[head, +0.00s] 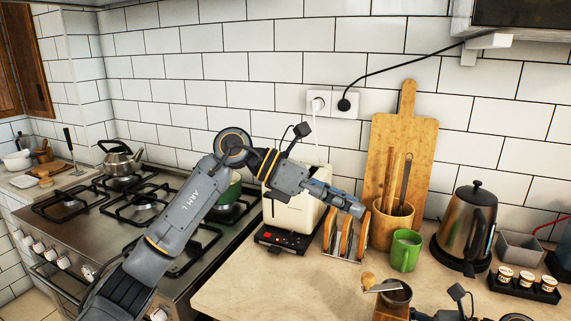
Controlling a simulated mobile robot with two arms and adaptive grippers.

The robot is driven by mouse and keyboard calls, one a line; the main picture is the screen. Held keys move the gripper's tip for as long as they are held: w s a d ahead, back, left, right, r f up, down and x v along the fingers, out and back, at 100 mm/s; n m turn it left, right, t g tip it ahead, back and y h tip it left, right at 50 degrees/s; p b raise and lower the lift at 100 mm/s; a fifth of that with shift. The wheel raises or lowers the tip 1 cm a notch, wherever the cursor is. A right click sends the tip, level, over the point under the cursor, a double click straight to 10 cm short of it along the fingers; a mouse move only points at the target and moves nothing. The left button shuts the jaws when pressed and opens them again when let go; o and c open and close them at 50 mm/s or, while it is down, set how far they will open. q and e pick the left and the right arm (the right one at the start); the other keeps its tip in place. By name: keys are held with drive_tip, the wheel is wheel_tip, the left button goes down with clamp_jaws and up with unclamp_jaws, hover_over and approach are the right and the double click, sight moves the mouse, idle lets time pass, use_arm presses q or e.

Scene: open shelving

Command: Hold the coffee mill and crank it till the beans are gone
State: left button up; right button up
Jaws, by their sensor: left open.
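The coffee mill (391,311) stands at the front of the counter, cut off by the bottom edge of the head view. It has a brown body, a dark metal bowl on top and a crank with a round wooden knob (368,280) pointing left. I cannot make out any beans in the bowl.
Behind the mill stand a toaster (296,212), a toast rack (338,246), a wooden utensil pot (391,228), a green cup (405,252) and a kettle (466,228). A black tray of small cups (526,287) is at right. The counter (270,288) left of the mill is clear.

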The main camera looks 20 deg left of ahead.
use_arm(q)
drive_tip(key=w+a+n+t, duration=0.5)
drive_tip(key=w+a+n, duration=0.1)
drive_tip(key=a, duration=0.2)
drive_tip(key=w+a+n+t, duration=0.5)
drive_tip(key=w+a+n, duration=0.1)
drive_tip(key=a+n, duration=0.1)
drive_tip(key=shift+a+n, duration=0.3)
drive_tip(key=shift+a, duration=0.6)
drive_tip(key=shift+r, duration=0.1)
